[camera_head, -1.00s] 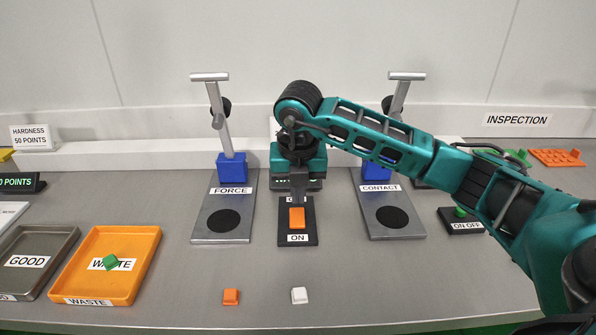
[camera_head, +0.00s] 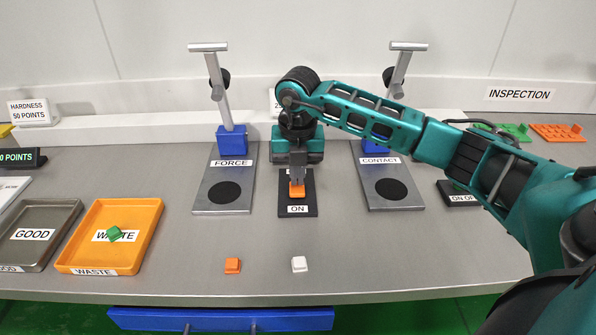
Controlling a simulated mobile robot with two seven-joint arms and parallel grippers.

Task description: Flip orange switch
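The orange switch (camera_head: 297,190) sits on a dark plate (camera_head: 297,208) with an "ON" label at its front edge, in the middle of the bench. My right gripper (camera_head: 298,178) points down over the switch, its tips at or just above the switch's far part. It hides that part, and I cannot tell whether it touches. The fingers appear close together, but their gap is not clear. My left gripper is not in view.
The FORCE stand (camera_head: 224,190) and CONTACT stand (camera_head: 388,188) flank the switch. An orange cube (camera_head: 233,265) and a white cube (camera_head: 299,264) lie in front. An orange WASTE tray (camera_head: 146,232) with a green piece (camera_head: 114,233) and a grey GOOD tray (camera_head: 53,237) are left.

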